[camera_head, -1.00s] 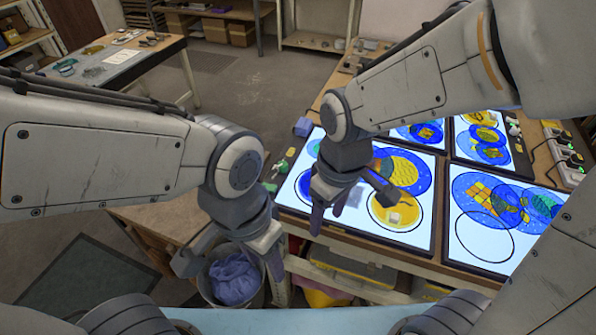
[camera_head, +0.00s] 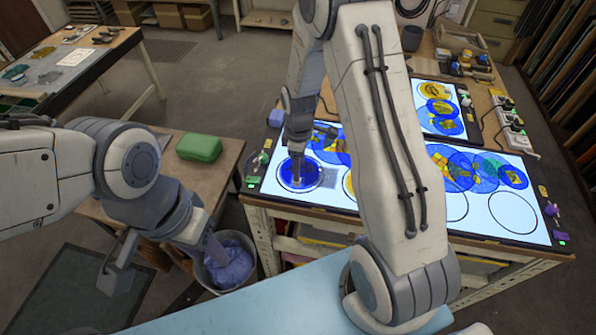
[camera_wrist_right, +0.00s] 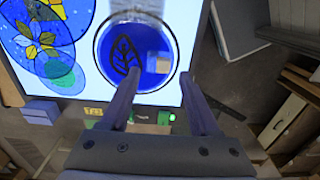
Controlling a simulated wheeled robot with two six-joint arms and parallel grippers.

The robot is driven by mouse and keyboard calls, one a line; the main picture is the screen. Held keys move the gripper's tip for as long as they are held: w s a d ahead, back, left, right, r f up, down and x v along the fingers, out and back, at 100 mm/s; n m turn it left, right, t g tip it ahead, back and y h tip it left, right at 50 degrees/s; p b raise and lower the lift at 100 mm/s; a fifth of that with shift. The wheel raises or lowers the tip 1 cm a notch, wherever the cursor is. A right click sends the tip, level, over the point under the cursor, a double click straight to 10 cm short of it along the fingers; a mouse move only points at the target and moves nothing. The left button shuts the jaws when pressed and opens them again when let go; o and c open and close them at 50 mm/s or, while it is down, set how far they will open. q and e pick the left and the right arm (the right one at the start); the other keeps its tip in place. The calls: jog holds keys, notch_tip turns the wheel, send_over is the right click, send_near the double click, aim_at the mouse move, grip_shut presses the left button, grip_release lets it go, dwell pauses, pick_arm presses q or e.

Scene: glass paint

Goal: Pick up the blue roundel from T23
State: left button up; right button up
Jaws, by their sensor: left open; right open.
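The blue roundel (camera_head: 285,175) lies at the left end of the lit panel, inside a dark ring outline. In the right wrist view the roundel (camera_wrist_right: 118,35) shows a dark leaf drawing and a pale square patch. My right gripper (camera_head: 298,178) points down over the roundel. In the wrist view its open fingers (camera_wrist_right: 158,75) reach over the roundel's near edge, with nothing between them; whether they touch it I cannot tell. No T23 label is readable.
Lit panels (camera_head: 335,188) carry overlapping blue and yellow glass pieces. A green box (camera_head: 199,147) stands on the wooden side table. A power strip (camera_head: 510,128) lies at right. My right arm hides part of the panels.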

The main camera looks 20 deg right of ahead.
jog(key=shift+s+f+p, duration=0.2)
jog(key=shift+f+p, duration=0.1)
jog(key=shift+f, duration=0.1)
notch_tip(320, 180, down, 3)
jog(key=shift+s+a+f+p, duration=0.1)
jog(key=shift+a+f+p, duration=0.05)
jog(key=shift+p, duration=0.55)
jog(key=shift+f, duration=0.45)
grip_shut()
